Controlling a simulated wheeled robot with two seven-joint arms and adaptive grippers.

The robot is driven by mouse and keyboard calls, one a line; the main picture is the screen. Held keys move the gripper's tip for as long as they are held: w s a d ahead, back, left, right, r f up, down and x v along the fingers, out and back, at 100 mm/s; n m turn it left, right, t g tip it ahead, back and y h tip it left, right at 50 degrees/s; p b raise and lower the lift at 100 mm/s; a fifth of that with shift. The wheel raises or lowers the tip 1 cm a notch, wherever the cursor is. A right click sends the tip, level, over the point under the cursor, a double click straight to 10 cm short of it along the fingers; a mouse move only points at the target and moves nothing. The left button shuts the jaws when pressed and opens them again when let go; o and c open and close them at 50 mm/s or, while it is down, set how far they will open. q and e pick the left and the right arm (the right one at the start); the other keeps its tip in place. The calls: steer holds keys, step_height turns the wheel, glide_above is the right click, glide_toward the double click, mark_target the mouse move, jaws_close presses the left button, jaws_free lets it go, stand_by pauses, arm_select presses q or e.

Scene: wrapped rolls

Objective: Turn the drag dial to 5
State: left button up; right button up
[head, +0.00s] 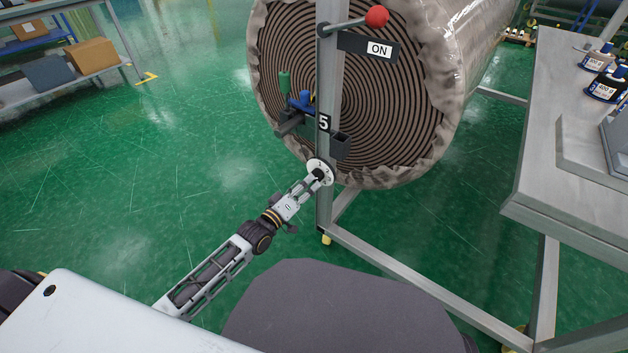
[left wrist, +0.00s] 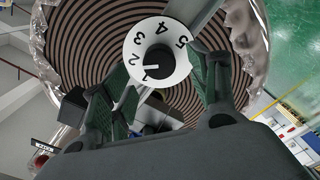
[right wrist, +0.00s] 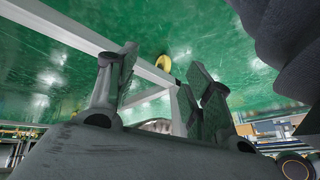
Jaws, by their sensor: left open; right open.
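The drag dial (head: 319,172) is a white disc with a black knob, low on the upright post in front of the large wrapped roll (head: 400,130). In the left wrist view, the dial (left wrist: 171,69) shows the numbers 1 to 5 around its knob (left wrist: 159,61). A white pointer mark on the knob points at about 1. My left gripper (head: 314,180) is at the dial. In the left wrist view its open fingers (left wrist: 168,85) stand on either side of the dial's lower part; contact cannot be told. My right gripper (right wrist: 160,85) is open and empty near the metal frame.
Above the dial, a label (head: 323,123) reads 5, and a red-knobbed lever (head: 376,17) sits by an ON sign (head: 379,49). A metal table (head: 535,150) stands at the right. Green floor (head: 120,180) is clear at the left.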

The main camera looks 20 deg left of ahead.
mark_target(317, 176)
arm_select(q)
steer(key=b+x, duration=0.1)
steer(key=x, duration=0.3)
steer(key=shift+w+d, duration=0.15)
steer(key=shift+w, duration=0.15)
arm_select(e)
steer(key=f, duration=0.3)
steer(key=shift+s+a+f+t+y, duration=0.15)
steer(key=shift+a+f+t+y, duration=0.15)
steer(key=shift+f, duration=0.05)
arm_select(q)
steer(key=c, duration=1)
arm_select(e)
steer(key=shift+r, duration=0.25)
